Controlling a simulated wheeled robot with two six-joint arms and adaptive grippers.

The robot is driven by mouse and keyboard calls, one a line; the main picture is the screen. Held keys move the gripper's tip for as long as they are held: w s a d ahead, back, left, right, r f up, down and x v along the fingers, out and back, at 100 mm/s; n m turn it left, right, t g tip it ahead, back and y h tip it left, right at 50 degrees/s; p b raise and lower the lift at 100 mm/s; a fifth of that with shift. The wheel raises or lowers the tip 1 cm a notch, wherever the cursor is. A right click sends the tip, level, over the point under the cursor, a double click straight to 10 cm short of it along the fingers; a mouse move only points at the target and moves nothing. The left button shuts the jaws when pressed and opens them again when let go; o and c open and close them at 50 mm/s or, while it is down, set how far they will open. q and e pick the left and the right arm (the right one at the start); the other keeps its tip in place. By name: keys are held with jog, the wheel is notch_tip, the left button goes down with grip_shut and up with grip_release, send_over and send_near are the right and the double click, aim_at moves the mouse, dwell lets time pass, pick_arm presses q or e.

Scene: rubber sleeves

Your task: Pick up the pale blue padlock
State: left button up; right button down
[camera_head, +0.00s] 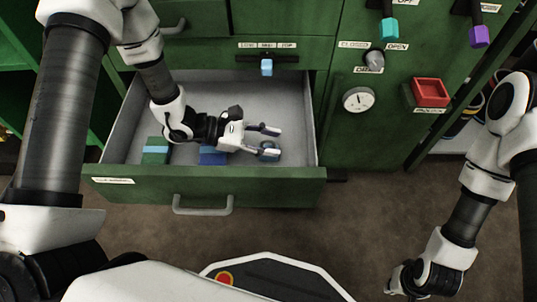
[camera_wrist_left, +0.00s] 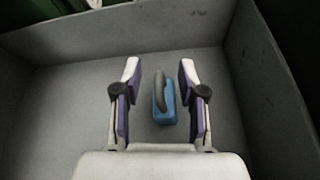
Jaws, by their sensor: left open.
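The pale blue padlock (camera_wrist_left: 165,103) lies on the grey floor of the open drawer, its dark grey shackle toward the far side in the left wrist view. It also shows in the head view (camera_head: 269,152), near the drawer's right end and partly hidden by a finger. My left gripper (camera_head: 272,141) is inside the drawer, open and empty. In the left wrist view its two fingers (camera_wrist_left: 158,80) stand on either side of the padlock, with gaps visible on both sides. My right gripper (camera_head: 405,285) is low at the right, over the floor; its fingers are too unclear to read.
The open drawer (camera_head: 300,186) has a front wall with a handle (camera_head: 203,207) and side walls close around my left gripper. A green box (camera_head: 156,153) and a blue box (camera_head: 213,157) lie in it. The green cabinet (camera_head: 330,100) carries a gauge (camera_head: 358,99) and a red tray (camera_head: 431,92).

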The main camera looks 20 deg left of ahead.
pick_arm(q)
grip_shut()
